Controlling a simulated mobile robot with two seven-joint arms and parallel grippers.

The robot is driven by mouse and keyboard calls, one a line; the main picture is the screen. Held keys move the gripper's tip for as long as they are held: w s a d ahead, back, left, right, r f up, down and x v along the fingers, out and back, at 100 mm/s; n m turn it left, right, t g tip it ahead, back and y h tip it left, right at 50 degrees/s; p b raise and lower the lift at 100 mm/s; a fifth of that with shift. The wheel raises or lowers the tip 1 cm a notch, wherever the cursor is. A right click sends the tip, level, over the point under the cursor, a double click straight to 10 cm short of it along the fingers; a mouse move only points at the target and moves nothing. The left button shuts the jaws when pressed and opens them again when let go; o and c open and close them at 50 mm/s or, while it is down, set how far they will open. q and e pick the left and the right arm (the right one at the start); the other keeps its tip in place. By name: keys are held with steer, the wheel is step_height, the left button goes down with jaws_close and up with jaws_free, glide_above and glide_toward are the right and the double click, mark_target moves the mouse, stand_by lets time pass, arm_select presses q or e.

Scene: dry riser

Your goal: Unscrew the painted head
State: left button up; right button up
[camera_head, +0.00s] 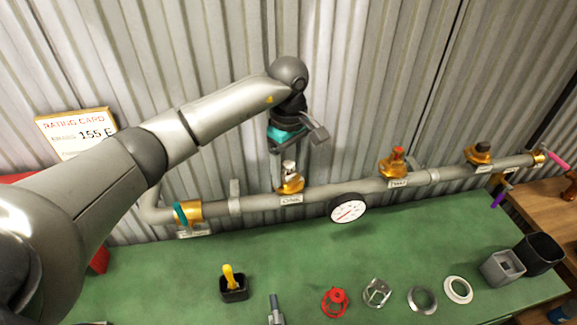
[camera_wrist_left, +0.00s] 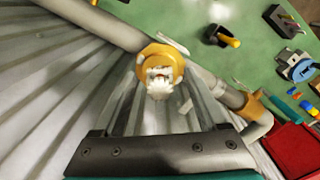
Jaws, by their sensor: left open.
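A white-coated head (camera_head: 289,169) stands upright in a brass fitting (camera_head: 291,185) on the grey pipe, above a small label. Other brass fittings to the right carry an orange-red head (camera_head: 397,155) and a dark head (camera_head: 483,147). My left gripper (camera_head: 290,160) points down over the white head, with its fingers open around or just above it; I cannot tell if they touch it. In the left wrist view the white head (camera_wrist_left: 160,82) shows in its brass fitting (camera_wrist_left: 163,56), ahead of the gripper. My right gripper is not in view.
The pipe runs along the corrugated wall above a green bench (camera_head: 180,265). A round gauge (camera_head: 348,208) hangs from the pipe. On the bench lie a black holder with a yellow handle (camera_head: 233,286), a red ring part (camera_head: 335,301), metal rings (camera_head: 422,299) and open boxes (camera_head: 503,268).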

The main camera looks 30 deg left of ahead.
mark_target(289, 163)
arm_select(q)
steer(key=shift+c, duration=0.3)
jaws_close()
steer(key=shift+o, duration=0.3)
jaws_free()
steer(key=shift+r, duration=0.1)
step_height(289, 163, up, 15)
steer(key=b, duration=0.1)
